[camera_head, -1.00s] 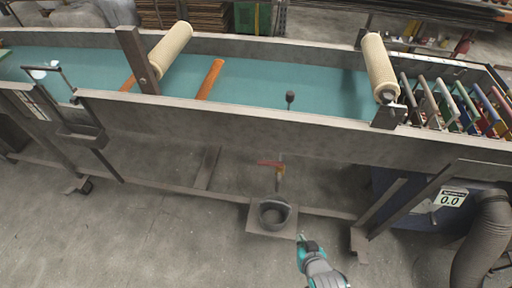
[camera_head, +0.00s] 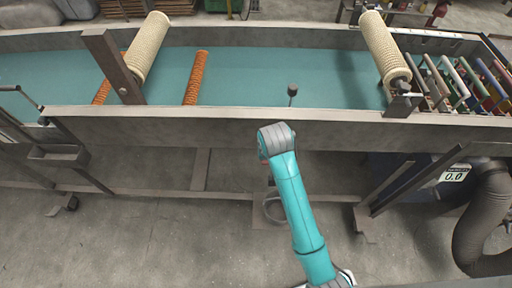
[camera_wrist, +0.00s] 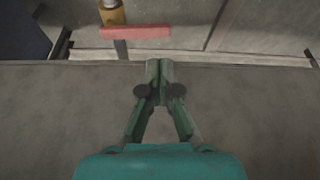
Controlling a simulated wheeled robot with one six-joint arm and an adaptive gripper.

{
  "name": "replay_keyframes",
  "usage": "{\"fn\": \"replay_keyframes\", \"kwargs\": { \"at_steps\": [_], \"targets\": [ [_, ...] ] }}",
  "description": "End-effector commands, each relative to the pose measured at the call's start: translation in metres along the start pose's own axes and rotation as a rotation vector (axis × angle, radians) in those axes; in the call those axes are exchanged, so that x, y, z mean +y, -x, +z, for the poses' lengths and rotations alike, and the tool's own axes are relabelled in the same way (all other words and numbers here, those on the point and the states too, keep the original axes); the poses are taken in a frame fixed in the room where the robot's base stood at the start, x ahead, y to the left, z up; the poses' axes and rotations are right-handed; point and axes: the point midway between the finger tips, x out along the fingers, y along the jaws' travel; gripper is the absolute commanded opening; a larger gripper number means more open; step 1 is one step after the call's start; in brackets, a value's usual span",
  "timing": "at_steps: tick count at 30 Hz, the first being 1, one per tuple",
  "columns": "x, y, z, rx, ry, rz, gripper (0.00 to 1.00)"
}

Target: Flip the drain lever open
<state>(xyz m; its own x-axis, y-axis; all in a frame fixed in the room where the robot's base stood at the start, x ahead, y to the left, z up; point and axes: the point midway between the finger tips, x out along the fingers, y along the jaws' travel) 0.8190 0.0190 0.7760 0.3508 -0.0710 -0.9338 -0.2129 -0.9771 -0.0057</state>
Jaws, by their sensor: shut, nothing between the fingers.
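The drain lever is a flat red handle (camera_wrist: 135,32) on a brass-coloured valve (camera_wrist: 111,12) at the top of the wrist view, left of centre. It lies across the picture, roughly level. My gripper (camera_wrist: 160,66) is shut and empty. In the wrist view its fingertips appear just below and right of the red handle, with a small gap in the picture; I cannot tell the depth between them. In the head view my teal arm covers nearly all of the valve, and my gripper is hidden.
The grey trough side wall (camera_head: 180,128) runs across above the valve, with a green belt (camera_head: 240,75) inside. A round container (camera_head: 273,209) on the floor is partly covered by my arm. A thick grey hose (camera_head: 487,215) stands at the right. Floor at left is mostly clear.

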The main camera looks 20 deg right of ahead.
Motion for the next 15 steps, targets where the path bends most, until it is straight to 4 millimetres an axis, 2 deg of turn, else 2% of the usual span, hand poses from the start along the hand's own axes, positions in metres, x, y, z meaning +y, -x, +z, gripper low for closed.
{"fn": "replay_keyframes", "kwargs": {
  "at_steps": [4, 15],
  "targets": [
    [-0.0032, 0.0077, -0.0113, -0.022, -0.007, 0.007, 0.0],
    [-0.0037, 0.0094, -0.0131, -0.03, -0.01, 0.01, 0.0]
  ]
}}
